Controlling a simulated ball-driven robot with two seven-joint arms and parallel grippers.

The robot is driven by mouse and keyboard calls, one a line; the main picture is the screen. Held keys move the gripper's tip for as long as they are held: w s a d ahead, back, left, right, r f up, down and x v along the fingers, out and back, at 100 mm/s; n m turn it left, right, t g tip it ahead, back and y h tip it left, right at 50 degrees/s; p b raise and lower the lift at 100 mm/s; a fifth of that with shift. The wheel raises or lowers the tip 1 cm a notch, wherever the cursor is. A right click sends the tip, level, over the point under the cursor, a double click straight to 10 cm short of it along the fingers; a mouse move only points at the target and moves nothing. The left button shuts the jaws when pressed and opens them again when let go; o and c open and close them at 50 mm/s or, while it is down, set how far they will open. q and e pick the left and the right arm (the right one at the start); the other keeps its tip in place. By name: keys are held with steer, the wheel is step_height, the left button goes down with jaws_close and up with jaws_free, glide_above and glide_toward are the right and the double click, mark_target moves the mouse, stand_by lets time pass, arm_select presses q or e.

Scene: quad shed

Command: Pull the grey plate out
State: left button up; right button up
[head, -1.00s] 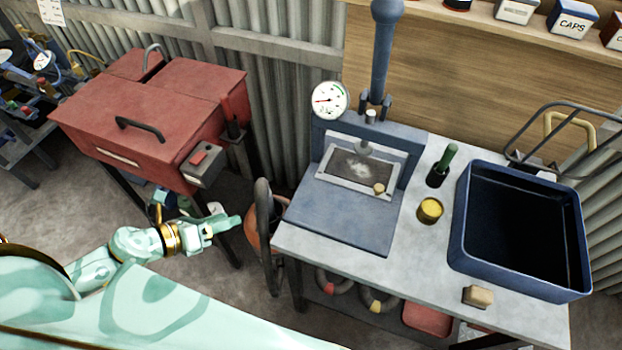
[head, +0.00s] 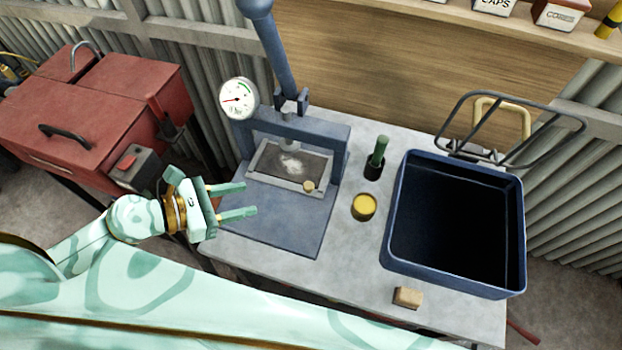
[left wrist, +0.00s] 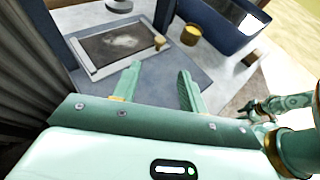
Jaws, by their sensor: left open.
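The grey plate (head: 272,182) is a light grey frame around a dark, whitish-dusted middle, with a tan knob (head: 308,187) at its front right corner. It lies in the blue press (head: 285,220), below the ram. It also shows in the left wrist view (left wrist: 112,69). My left gripper (head: 249,198) is open and empty, at the left front of the press, its fingers pointing towards the plate and knob without touching. In the left wrist view the knob is ahead of the fingers (left wrist: 159,69). My right gripper (left wrist: 262,106) seems to show small at the right of that view.
A yellow tin (head: 364,207), a green-handled tool in a dark cup (head: 376,162) and a blue bin (head: 455,272) stand right of the press. A tan block (head: 408,298) lies at the bench front. A red chest (head: 90,110) stands left; a gauge (head: 238,99) is on the press.

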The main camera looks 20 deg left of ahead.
arm_select(q)
glide_toward(306, 186)
steer(key=shift+w+r+p, duration=0.1)
steer(key=shift+p, duration=0.35)
steer(key=x, duration=0.8)
steer(key=shift+w+d+f, duration=0.15)
steer(key=shift+d+f, duration=0.1)
arm_select(e)
steer(key=shift+s+a+r, duration=0.3)
steer(key=shift+a+r, duration=0.1)
steer(key=shift+a, duration=0.1)
